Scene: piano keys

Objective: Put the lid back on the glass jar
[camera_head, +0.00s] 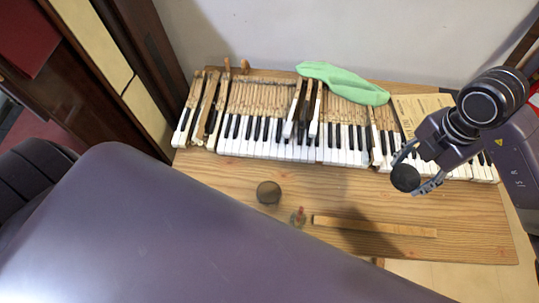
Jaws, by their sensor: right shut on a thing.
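My right gripper (418,170) comes in from the right and is shut on a dark round thing (405,178), which looks like the lid. It is held above the piano keys' front edge. A dark round object (268,193) stands on the wooden table left of centre, seen from above; it may be the glass jar, but I cannot tell for sure. My right gripper is to the right of it and apart from it. My left gripper is not in view; my own large grey arm link covers the lower left.
Old piano keys (290,140) lie along the back of the wooden table (460,215), with a green cloth (343,82) and a tan booklet (422,110). The table's right front is clear.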

